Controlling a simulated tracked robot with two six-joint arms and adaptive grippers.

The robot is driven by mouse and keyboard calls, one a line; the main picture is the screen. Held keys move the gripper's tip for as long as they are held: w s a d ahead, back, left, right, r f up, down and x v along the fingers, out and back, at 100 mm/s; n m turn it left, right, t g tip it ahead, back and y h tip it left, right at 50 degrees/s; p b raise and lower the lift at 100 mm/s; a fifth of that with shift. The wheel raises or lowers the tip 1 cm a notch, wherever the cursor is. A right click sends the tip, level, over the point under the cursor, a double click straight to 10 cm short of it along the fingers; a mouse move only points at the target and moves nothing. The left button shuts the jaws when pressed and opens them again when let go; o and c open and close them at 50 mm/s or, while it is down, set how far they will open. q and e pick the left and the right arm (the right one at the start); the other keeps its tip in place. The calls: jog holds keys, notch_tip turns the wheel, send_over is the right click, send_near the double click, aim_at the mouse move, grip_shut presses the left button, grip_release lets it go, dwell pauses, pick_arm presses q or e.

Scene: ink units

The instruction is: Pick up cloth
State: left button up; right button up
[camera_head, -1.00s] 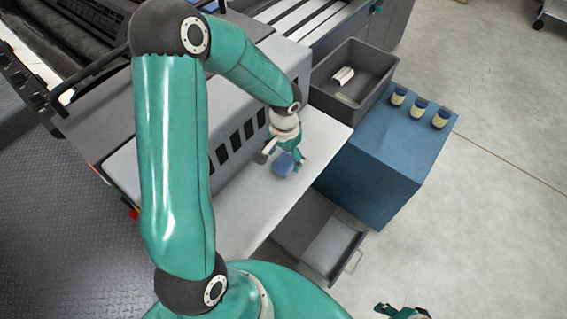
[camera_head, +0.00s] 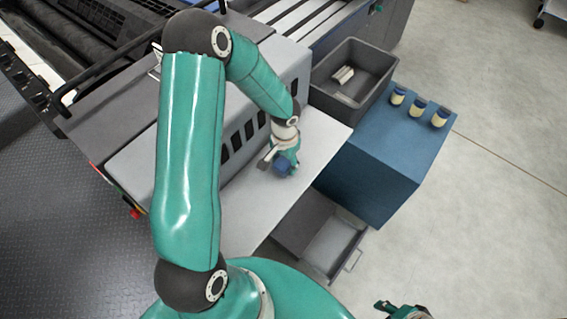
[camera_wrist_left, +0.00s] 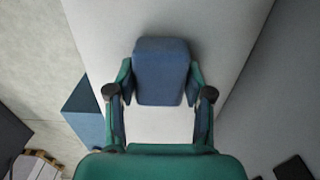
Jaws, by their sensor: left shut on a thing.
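The cloth (camera_head: 283,168) is a small blue folded block at the light grey shelf (camera_head: 262,208) of the machine. In the left wrist view the cloth (camera_wrist_left: 162,70) sits between the two fingers. My left gripper (camera_head: 284,164) is shut on it, with a finger against each side. The gripper points down, close to the shelf; whether the cloth touches the shelf I cannot tell. Part of the cloth is hidden by the gripper in the head view. My right gripper (camera_head: 402,308) shows only in part at the bottom edge, and its jaw state is unclear.
A blue cabinet (camera_head: 372,170) with several small jars (camera_head: 418,107) stands right of the shelf. A grey bin (camera_head: 338,95) holding a white item (camera_head: 342,75) is behind it. An open drawer (camera_head: 325,246) lies below the shelf edge. Floor is free at right.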

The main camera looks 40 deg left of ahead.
aim_at(285, 161)
pick_arm(q)
jog(key=shift+c, duration=0.5)
jog(key=shift+r, duration=0.1)
jog(key=shift+r, duration=0.45)
notch_tip(285, 161, up, 19)
jog(key=b, duration=0.1)
